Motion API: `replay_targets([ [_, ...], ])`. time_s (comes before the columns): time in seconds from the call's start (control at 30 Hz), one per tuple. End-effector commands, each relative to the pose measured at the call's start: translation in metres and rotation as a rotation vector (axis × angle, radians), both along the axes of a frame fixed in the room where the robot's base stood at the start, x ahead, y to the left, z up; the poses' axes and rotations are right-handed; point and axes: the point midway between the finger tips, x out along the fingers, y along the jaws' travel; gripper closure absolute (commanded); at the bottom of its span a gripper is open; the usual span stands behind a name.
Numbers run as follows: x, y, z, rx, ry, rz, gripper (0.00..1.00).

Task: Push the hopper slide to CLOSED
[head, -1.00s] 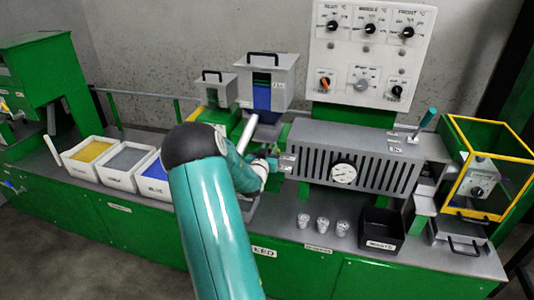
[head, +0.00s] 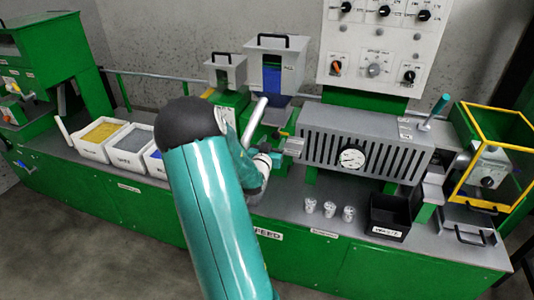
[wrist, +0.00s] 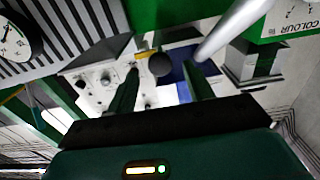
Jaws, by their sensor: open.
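The grey hopper (head: 277,50) with a blue window stands behind the machine, left of the control panel in the head view. My gripper (head: 277,160) is below and in front of it, left of the slotted barrel, partly hidden by my arm. In the wrist view my gripper (wrist: 161,67) is open, its two dark fingers apart. A dark round knob (wrist: 159,64) shows between the fingertips; I cannot tell whether they touch it. Blue (wrist: 182,62) shows behind it. The slide's position and any CLOSED mark cannot be read.
The slotted barrel (head: 320,146) with its gauge (head: 351,159) lies right of my gripper. A pale slanted tube (head: 254,124) rises close to my gripper's left. Cups (head: 329,209) and a black bin (head: 390,222) stand on the bench front. Material trays (head: 127,163) sit at left.

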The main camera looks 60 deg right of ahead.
Motion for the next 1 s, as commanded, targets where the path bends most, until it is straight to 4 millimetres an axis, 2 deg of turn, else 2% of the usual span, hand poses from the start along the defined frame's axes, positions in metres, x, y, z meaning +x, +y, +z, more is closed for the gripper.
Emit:
replay_targets([
  [0.03,-0.001,0.012,0.0,0.002,0.0,0.002,0.48],
  [0.2,-0.007,0.046,0.0,0.001,0.0,0.002,0.48],
  [0.4,-0.01,0.068,0.0,0.0,0.0,0.001,0.48],
  [1.0,-0.011,0.07,0.0,0.0,0.0,0.0,0.48],
])
